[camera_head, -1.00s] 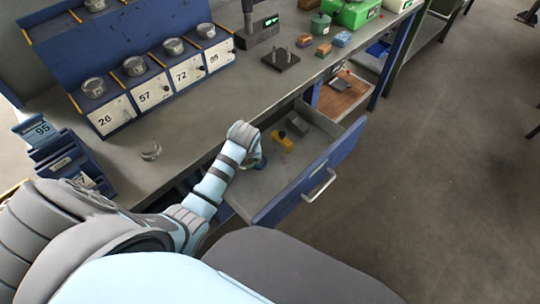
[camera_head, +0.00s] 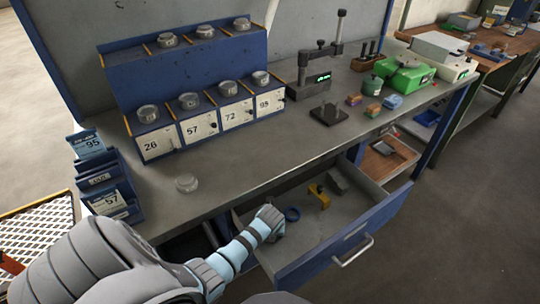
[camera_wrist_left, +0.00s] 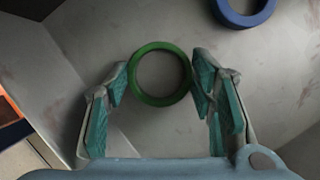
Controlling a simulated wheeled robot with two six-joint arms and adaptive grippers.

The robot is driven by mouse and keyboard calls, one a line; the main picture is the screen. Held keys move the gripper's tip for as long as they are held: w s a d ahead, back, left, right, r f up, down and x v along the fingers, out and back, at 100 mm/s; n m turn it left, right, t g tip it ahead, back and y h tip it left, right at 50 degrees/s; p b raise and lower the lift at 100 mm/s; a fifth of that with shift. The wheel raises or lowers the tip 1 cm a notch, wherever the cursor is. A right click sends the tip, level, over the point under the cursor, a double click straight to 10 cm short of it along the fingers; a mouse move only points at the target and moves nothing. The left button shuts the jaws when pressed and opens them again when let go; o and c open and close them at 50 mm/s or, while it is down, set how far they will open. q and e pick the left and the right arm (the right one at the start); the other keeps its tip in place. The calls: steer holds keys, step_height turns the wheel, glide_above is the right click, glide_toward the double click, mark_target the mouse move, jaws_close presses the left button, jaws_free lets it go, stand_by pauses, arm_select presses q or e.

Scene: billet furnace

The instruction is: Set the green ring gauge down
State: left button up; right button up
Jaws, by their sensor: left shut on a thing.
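The green ring gauge (camera_wrist_left: 160,73) is between the fingertips of my left gripper (camera_wrist_left: 160,78) in the left wrist view. The gripper is shut on it, with a finger on either side. The ring's open hole shows the grey drawer surface behind it; I cannot tell whether it touches that surface. In the head view my left gripper (camera_head: 270,222) is over the open drawer (camera_head: 325,238), and the green ring is hidden there. A blue ring (camera_head: 293,214) lies in the drawer just beyond the gripper; it also shows in the wrist view (camera_wrist_left: 243,8). My right gripper is not in view.
A yellow piece (camera_head: 319,196) and a grey block (camera_head: 338,183) lie farther back in the drawer. The drawer's right part looks clear.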

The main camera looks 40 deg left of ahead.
arm_select(q)
steer(key=shift+s+f, duration=0.15)
steer(key=shift+f, duration=0.05)
steer(key=o, duration=1.3)
steer(key=shift+s+d, duration=0.1)
steer(key=shift+o, duration=0.2)
steer(key=shift+w+f, duration=0.15)
steer(key=shift+w, duration=0.05)
steer(key=shift+r, duration=0.35)
steer(key=p+v, duration=0.5)
steer(key=v, duration=0.7)
steer(key=shift+r+p, duration=0.2)
steer(key=shift+p, duration=0.15)
steer(key=shift+w, duration=0.1)
